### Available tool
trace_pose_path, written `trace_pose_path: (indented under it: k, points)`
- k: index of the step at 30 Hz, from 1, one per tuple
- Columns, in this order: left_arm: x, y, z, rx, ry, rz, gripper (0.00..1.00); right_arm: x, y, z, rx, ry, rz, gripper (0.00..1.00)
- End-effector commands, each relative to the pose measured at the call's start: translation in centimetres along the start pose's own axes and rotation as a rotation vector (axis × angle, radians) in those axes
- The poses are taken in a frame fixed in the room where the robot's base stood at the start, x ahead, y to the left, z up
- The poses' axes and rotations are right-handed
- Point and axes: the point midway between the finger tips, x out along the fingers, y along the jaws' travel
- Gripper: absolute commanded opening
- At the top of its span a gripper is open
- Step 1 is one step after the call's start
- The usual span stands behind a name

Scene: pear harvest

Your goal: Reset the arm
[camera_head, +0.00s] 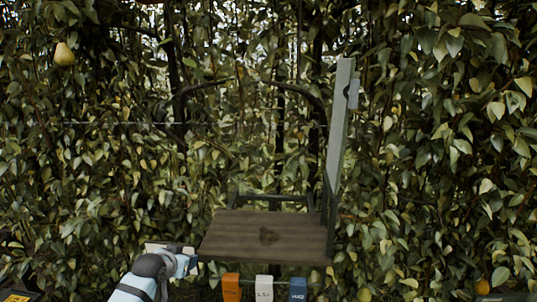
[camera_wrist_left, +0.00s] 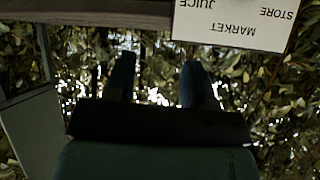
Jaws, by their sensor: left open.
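My left arm comes in at the bottom of the head view, with pale blue and dark grey links, low and just left of a wooden shelf. In the left wrist view my left gripper (camera_wrist_left: 160,80) shows two dark fingers spread apart. Nothing is between them except distant foliage and bright gaps. In the head view the gripper's fingers cannot be made out clearly. My right arm and gripper are not in view.
The wooden shelf (camera_head: 225,238) has a tall grey-green post (camera_head: 338,130) at its right. Orange (camera_head: 231,287), white (camera_head: 264,288) and blue (camera_head: 298,289) labels sit below. A white sign (camera_wrist_left: 235,25) reads upside down. Dense foliage surrounds; a pear (camera_head: 64,54) hangs upper left.

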Motion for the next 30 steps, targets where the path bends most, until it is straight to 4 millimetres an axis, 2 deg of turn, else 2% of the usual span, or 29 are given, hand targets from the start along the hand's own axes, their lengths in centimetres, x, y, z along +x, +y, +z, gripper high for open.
trace_pose_path:
  k: [1, 6, 11, 15, 19, 24, 27, 30]
  points:
    - [-0.4, 1.4, 3.8, -0.004, -0.01, 0.008, 0.5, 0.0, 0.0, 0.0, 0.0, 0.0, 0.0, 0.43]
    - [-3.0, 5.4, 14.2, -0.015, -0.014, 0.023, 0.5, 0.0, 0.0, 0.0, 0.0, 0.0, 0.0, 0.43]
    - [-7.3, 9.1, 22.7, -0.031, -0.015, 0.035, 0.5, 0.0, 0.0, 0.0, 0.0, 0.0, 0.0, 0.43]
    - [-12.2, 12.0, 29.0, -0.045, -0.018, 0.04, 0.5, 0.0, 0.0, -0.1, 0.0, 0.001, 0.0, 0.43]
    - [-17.0, 14.2, 33.3, -0.058, -0.019, 0.043, 0.5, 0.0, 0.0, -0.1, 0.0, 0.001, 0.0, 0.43]
    - [-21.4, 15.9, 36.2, -0.067, -0.017, 0.042, 0.5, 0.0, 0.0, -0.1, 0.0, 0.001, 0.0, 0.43]
    - [-22.6, 16.3, 36.9, -0.068, -0.016, 0.041, 0.5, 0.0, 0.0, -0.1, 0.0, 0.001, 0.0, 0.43]
    - [-22.9, 16.4, 37.0, -0.069, -0.015, 0.041, 0.5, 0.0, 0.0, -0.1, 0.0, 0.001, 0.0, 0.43]
